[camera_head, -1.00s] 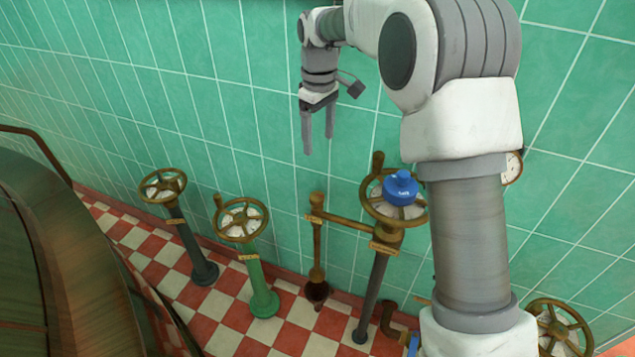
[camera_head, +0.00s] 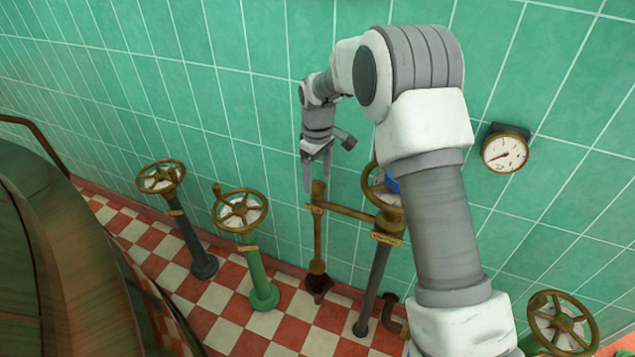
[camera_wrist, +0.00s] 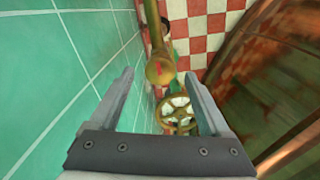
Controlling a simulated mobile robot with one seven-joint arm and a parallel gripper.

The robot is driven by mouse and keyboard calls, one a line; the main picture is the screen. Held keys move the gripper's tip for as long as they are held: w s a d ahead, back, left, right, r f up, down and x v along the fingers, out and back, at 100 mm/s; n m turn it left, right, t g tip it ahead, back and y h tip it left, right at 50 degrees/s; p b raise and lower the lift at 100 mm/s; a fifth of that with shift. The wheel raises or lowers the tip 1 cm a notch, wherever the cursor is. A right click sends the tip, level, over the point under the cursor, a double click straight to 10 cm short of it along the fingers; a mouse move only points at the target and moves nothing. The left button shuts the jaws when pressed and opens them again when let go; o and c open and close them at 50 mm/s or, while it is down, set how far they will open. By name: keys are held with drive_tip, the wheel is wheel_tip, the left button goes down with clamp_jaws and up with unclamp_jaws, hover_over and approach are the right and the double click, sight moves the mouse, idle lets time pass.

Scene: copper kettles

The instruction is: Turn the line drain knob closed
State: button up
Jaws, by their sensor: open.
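A small brass knob (camera_head: 318,190) tops an upright brass pipe by the wall; no label is readable, so I cannot confirm it is the line drain knob. In the wrist view a round brass end with a red mark (camera_wrist: 160,70) appears between the fingers. My gripper (camera_head: 316,186) is open and empty, pointing down, with its fingertips close to the knob in the head view. It also shows in the wrist view (camera_wrist: 159,76), fingers spread either side of the brass end. I cannot tell whether they touch it.
Brass handwheels stand on a dark post (camera_head: 161,177) and a green post (camera_head: 240,211). Another wheel (camera_head: 380,190) with a blue piece is partly behind my arm. A gauge (camera_head: 505,152) hangs on the tiled wall. A large copper vessel (camera_head: 60,270) fills the lower left.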

drive_tip(key=shift+f, duration=0.85)
drive_tip(key=shift+c, duration=0.3)
clamp_jaws()
